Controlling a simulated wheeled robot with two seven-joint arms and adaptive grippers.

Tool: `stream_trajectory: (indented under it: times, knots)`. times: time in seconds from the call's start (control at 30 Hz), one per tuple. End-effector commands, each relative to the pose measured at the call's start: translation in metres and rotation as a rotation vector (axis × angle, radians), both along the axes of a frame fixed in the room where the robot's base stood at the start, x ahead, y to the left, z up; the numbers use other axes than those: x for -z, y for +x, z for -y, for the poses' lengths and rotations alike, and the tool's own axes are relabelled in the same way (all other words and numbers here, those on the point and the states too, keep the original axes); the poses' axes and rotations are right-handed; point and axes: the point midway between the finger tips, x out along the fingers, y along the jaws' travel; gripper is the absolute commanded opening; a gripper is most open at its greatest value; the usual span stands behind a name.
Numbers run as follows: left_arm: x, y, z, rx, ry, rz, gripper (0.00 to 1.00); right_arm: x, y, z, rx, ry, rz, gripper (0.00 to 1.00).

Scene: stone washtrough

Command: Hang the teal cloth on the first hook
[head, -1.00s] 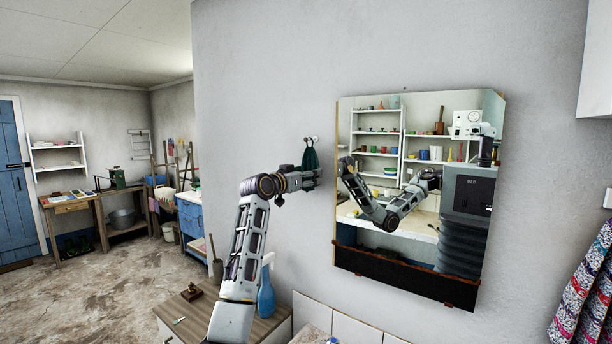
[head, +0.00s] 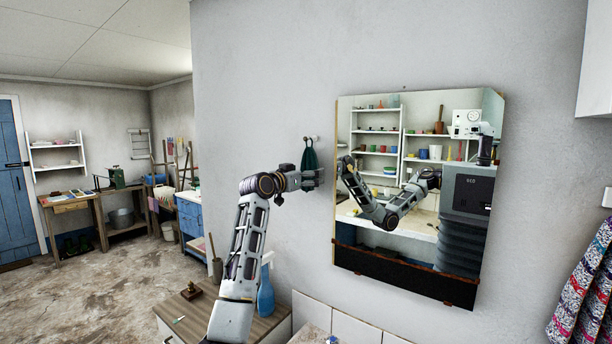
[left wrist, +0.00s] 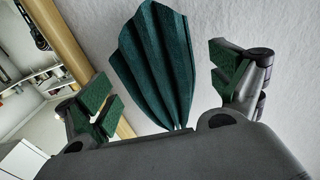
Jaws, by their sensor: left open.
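The teal cloth (head: 310,158) hangs in folds against the wall, just below a small hook fixture (head: 311,139) left of the mirror. My left gripper (head: 320,178) is at the cloth's lower part. In the left wrist view the cloth (left wrist: 155,65) fans out between the spread, green-padded fingers of my left gripper (left wrist: 168,92), with a gap on both sides. The gripper is open and holds nothing. The cloth's narrow end goes out of sight behind the gripper body, so its contact with the hook is hidden there. My right gripper is not directly in view.
The mirror (head: 420,262) is on the wall just right of the gripper. Below are a wooden-topped cabinet (head: 190,312) and a blue bottle (head: 266,292). A patterned cloth (head: 585,290) hangs at far right. The wall above the hook is clear.

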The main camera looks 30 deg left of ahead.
Motion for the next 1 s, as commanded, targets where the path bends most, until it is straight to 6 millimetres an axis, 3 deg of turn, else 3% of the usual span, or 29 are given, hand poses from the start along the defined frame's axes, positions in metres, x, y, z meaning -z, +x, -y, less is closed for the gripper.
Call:
stream_trajectory:
  times: [0.47, 1.0]
  knots:
    - [0.001, -0.013, -0.001, 0.0, 0.0, -0.001, 0.93, 0.001, 0.0, 0.001, 0.0, -0.001, 0.0, 0.98]
    - [0.001, -0.066, -0.005, -0.001, 0.001, 0.0, 0.93, 0.001, 0.0, 0.0, 0.0, 0.0, 0.0, 0.98]
